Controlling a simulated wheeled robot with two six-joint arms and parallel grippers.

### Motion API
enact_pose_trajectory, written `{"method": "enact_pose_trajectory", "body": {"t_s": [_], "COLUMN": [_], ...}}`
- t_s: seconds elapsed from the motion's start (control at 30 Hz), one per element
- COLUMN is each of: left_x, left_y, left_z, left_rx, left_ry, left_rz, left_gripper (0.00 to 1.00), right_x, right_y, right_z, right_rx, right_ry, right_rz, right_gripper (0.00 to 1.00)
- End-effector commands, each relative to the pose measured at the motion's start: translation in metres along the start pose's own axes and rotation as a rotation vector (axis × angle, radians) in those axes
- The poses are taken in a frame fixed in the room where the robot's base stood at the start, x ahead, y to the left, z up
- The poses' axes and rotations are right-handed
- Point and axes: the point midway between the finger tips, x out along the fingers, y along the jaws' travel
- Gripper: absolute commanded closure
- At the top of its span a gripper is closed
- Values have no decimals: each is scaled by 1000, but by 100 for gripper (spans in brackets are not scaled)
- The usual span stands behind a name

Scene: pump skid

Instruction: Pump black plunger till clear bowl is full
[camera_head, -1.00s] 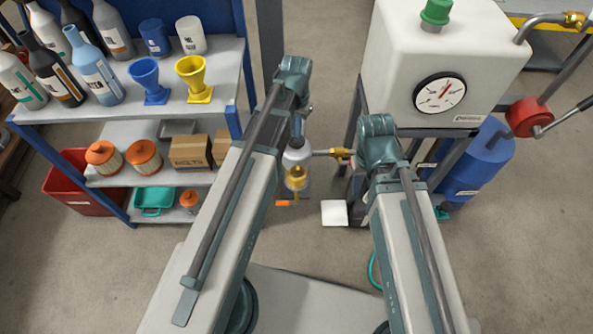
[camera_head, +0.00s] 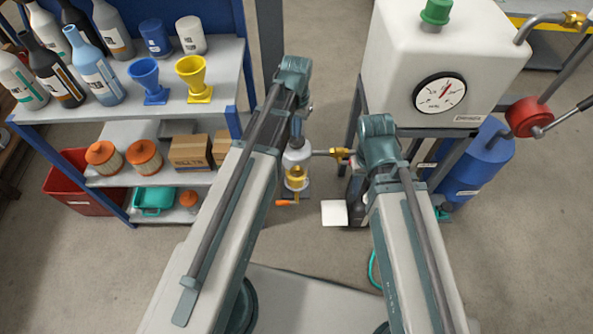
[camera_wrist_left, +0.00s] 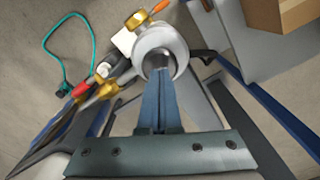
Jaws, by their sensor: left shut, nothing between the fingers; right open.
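The filter unit stands between my arms in the head view, with a pale round head and a clear bowl (camera_head: 296,184) below it. Amber colour shows in the bowl, but its exact level is too small to read. My left gripper (camera_head: 298,126) is directly above the head, pointing down. In the left wrist view its blue fingers (camera_wrist_left: 160,112) are together with nothing between them, at the dark centre of the round head (camera_wrist_left: 160,44). The black plunger is mostly hidden under the fingertips; I cannot tell whether they touch it. My right gripper is hidden below its wrist.
A brass fitting (camera_head: 340,153) joins the unit on its right. A white tank with a gauge (camera_head: 440,94) stands behind my right arm, a blue cylinder (camera_head: 480,165) beside it. A shelf (camera_head: 190,110) with bottles and funnels is at left. Floor in front is open.

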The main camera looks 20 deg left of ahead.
Motion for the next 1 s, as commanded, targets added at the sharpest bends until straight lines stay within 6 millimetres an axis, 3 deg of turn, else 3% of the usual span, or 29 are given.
{"method": "enact_pose_trajectory", "body": {"t_s": [1.0], "left_x": [34], "left_y": [0], "left_z": [0], "left_rx": [0], "left_ry": [0], "left_rz": [0], "left_gripper": [100], "right_x": [34], "right_y": [-3], "right_z": [-2], "right_rx": [0], "right_ry": [0], "right_rz": [0], "right_gripper": [50]}}
